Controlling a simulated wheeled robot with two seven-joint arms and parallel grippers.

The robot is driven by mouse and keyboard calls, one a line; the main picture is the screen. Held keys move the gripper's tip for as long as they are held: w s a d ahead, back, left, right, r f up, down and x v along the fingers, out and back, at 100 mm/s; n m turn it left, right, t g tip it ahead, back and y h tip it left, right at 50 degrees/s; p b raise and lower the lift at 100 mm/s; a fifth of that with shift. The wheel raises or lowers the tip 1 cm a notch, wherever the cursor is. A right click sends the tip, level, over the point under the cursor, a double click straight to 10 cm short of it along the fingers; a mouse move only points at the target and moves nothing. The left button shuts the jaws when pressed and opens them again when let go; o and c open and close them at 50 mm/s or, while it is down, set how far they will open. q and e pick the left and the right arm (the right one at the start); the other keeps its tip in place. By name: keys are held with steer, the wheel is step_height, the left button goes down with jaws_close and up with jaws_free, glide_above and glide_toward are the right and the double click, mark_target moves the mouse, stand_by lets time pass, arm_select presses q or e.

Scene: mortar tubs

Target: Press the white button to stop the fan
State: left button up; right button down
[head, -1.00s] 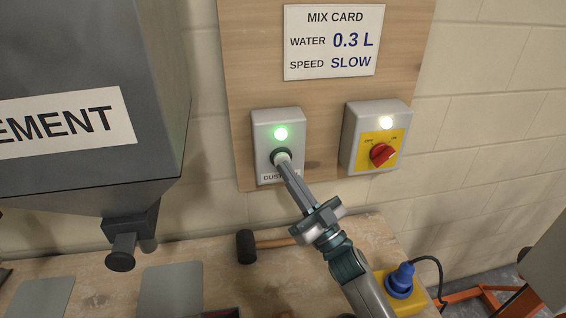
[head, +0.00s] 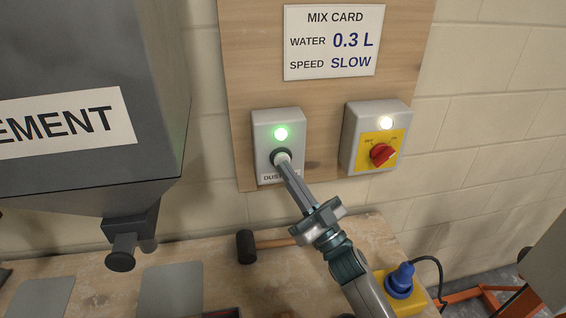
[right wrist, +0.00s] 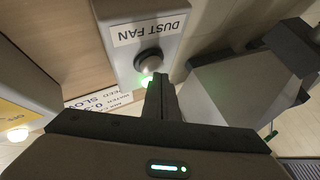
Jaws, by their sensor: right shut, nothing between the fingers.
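The grey fan box (head: 263,135) is mounted on the wooden board, with a lit green lamp (head: 281,133) above a dark-ringed button. In the right wrist view the box is labelled DUST FAN (right wrist: 150,29), and the pale round button (right wrist: 149,61) sits in a dark collar. My right gripper (head: 284,163) is shut and empty, its fingertips at the button in the head view and covering most of it. In the right wrist view the fingertips (right wrist: 160,82) overlap the button's edge; I cannot tell whether they touch or press it. My left gripper is out of view.
A grey box with a red rotary switch (head: 382,155) and lit white lamp stands to the right. The cement hopper (head: 90,60) is at left.

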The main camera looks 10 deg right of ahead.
steer(key=shift+w, duration=0.1)
stand_by(0.6)
steer(key=shift+w, duration=0.3)
steer(key=shift+s, duration=0.1)
stand_by(0.3)
steer(key=shift+s, duration=0.25)
stand_by(0.3)
steer(key=s+p, duration=0.2)
steer(key=s, duration=0.4)
stand_by(0.4)
